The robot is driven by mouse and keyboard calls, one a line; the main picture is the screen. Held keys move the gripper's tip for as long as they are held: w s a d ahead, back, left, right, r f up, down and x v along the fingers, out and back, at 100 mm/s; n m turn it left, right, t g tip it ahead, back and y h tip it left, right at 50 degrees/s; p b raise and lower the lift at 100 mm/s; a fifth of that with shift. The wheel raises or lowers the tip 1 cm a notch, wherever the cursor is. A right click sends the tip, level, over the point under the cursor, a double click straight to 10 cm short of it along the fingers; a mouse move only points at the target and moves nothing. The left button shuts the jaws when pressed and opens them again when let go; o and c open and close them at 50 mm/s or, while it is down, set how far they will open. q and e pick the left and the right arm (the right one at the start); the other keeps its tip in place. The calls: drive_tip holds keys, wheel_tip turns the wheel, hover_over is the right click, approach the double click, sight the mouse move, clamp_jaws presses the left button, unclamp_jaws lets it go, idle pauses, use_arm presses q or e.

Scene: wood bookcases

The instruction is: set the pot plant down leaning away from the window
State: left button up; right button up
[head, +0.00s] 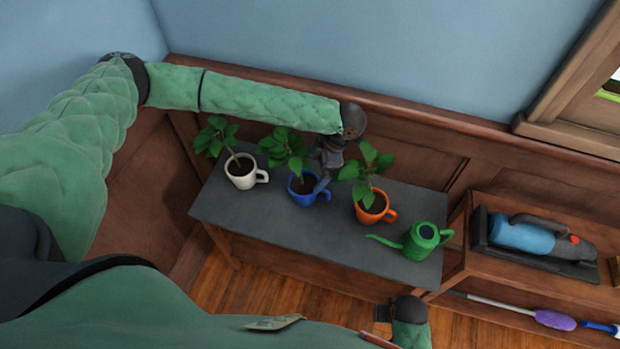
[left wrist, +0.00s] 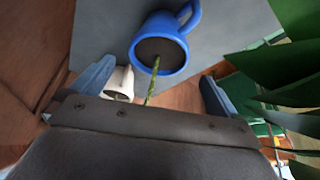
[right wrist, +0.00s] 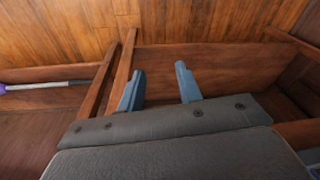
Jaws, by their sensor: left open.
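Three potted plants stand in mugs on a dark grey table (head: 290,229): a white mug (head: 241,178) at left, a blue mug (head: 302,194) in the middle, an orange mug (head: 376,212) at right. The stems in the white and blue mugs lean left, away from the window (head: 612,88) at far right. My left gripper (head: 320,178) is over the blue mug, partly hiding its plant. In the left wrist view its fingers are apart, with the blue mug (left wrist: 163,48) and stem beyond and between them, apparently not gripped. My right gripper (right wrist: 161,88) is open and empty, low by the table's front.
A green watering can (head: 422,240) stands on the table to the right of the orange mug. A low wood shelf at right holds a blue hand vacuum (head: 522,235) and a purple-headed duster (head: 555,319). Bare tabletop lies in front of the mugs.

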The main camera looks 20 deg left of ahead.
use_arm(q)
drive_tip(key=shift+v, duration=1.45)
use_arm(e)
drive_tip(key=shift+a+r, duration=0.1)
drive_tip(key=shift+r, duration=1.2)
drive_tip(key=shift+w, duration=0.1)
